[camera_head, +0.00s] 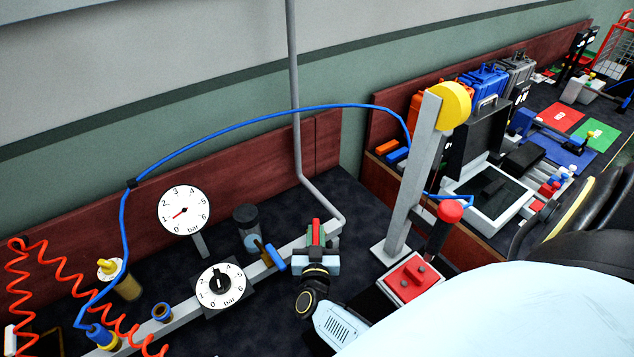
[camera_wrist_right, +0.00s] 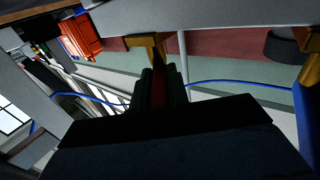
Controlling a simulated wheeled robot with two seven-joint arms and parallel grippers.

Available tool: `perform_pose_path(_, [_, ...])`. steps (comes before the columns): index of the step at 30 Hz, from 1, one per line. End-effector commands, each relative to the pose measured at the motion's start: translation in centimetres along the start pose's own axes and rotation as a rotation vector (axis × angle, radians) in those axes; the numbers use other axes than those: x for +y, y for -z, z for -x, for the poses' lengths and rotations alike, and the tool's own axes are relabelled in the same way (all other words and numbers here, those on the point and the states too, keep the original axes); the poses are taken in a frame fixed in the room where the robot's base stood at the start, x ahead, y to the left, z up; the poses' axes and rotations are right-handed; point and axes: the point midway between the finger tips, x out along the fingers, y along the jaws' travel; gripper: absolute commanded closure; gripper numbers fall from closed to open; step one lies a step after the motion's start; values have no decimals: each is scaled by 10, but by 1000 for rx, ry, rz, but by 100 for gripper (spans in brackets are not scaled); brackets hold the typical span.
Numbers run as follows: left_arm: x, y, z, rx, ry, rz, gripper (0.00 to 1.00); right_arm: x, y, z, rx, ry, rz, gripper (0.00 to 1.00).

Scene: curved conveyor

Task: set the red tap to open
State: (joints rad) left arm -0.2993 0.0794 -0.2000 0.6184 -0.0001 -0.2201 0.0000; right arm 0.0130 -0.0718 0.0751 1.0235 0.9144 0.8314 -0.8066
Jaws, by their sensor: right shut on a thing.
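The red tap (camera_head: 316,230) is a narrow red handle over the grey pipe, near the pipe's right end. In the head view it points away from me, across the pipe's run. My right gripper (camera_head: 316,247) is shut on this handle, with a finger on each side. In the right wrist view the red handle (camera_wrist_right: 158,90) shows between the dark fingers (camera_wrist_right: 161,82), below a brass valve body (camera_wrist_right: 147,42). The fingers hide part of the handle. My left gripper is not in view.
A blue tap (camera_head: 273,256) sits on the same pipe to the left, near a dial knob (camera_head: 219,286) and a round gauge (camera_head: 184,210). A grey post (camera_head: 409,180) with a yellow disc and a red button box (camera_head: 410,279) stand to the right. A blue hose (camera_head: 260,118) arches behind.

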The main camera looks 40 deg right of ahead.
Motion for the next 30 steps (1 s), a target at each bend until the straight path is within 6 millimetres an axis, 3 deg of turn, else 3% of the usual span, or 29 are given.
perform_pose_path(17, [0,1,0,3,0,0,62,-1,2,-1,5,-42,1,100])
perform_pose_path(18, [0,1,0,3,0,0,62,-1,2,-1,5,-42,1,82])
perform_pose_path(23, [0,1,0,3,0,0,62,-1,1,-1,4,-41,1,62])
perform_pose_path(30, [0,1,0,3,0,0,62,-1,1,-1,2,-41,0,62])
